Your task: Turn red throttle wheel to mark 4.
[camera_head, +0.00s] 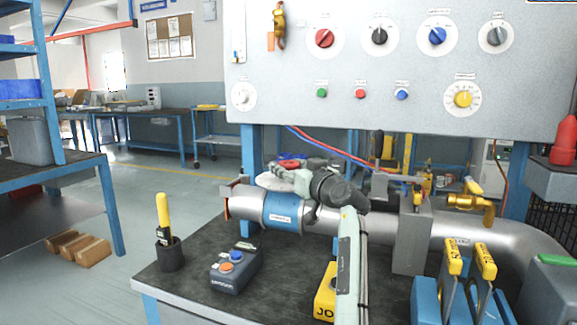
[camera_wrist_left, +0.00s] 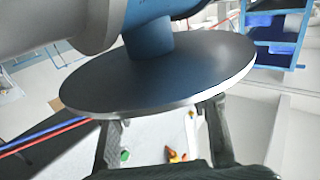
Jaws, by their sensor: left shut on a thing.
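The red throttle wheel (camera_head: 289,163) sits above the blue section of the grey pipe. In the head view only a small red part of it shows, and my left arm hides much of the rest. My left gripper (camera_head: 308,166) is at the wheel, shut on it. In the left wrist view the wheel (camera_wrist_left: 160,78) is a broad disc on a blue stem, grey in shade. The left gripper's fingers (camera_wrist_left: 163,118) meet its rim. The scale, the pointer and mark 4 cannot be made out. My right gripper is in neither view.
The control panel (camera_head: 290,110) with knobs and buttons stands behind the pipe. A box with orange and blue buttons (camera_head: 234,268) and a yellow-handled tool in a black cup (camera_head: 170,255) stand on the bench's left. Yellow-tagged levers (camera_head: 453,257) are at right.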

